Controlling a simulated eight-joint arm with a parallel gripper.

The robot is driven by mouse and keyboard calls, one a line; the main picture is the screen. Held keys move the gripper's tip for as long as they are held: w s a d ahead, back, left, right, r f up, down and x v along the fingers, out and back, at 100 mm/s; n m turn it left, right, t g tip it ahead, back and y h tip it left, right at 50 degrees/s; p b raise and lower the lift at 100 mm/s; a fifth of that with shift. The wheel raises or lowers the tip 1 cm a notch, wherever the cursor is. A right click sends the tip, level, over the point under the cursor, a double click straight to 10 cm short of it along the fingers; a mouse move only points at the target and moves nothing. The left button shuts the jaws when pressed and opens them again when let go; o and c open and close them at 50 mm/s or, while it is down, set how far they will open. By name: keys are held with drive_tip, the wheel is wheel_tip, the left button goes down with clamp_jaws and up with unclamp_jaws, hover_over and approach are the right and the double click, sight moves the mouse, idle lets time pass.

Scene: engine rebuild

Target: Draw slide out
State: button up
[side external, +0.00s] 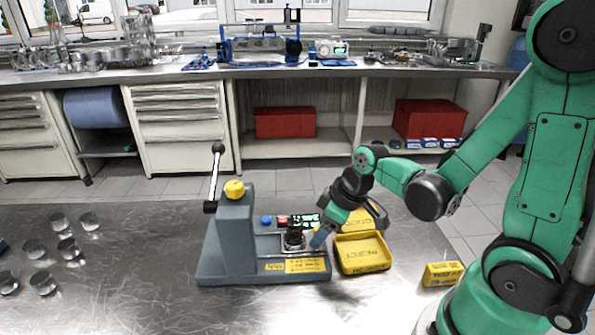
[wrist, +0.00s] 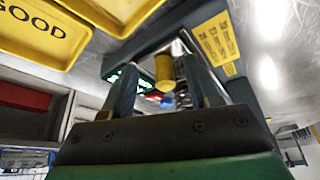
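The grey press fixture (side external: 235,240) stands on the metal bench, with a hand lever (side external: 214,180) and a yellow knob (side external: 234,189) on top. Its slide area (side external: 294,243) is low on its right side, partly hidden by my gripper (side external: 318,238). In the wrist view my gripper (wrist: 160,68) is open, one finger on each side of a short yellow cylinder (wrist: 163,72).
Yellow trays (side external: 362,253) stand close to the right of the fixture; one reads GOOD (wrist: 35,22) in the wrist view. A small yellow block (side external: 442,273) lies further right. Several shiny metal cylinders (side external: 68,249) stand at the left. The bench between them and the fixture is clear.

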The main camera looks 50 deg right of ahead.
drive_tip(key=shift+r, duration=0.1)
drive_tip(key=shift+v, duration=2.7)
drive_tip(key=shift+a, duration=0.1)
drive_tip(key=a+r+m+t+h, duration=0.1)
drive_tip(key=a+r+m+t, duration=0.2)
drive_tip(key=a+r, duration=0.1)
drive_tip(key=shift+w+r+m, duration=0.3)
drive_tip(key=shift+w+r, duration=0.15)
drive_tip(key=shift+r, duration=0.1)
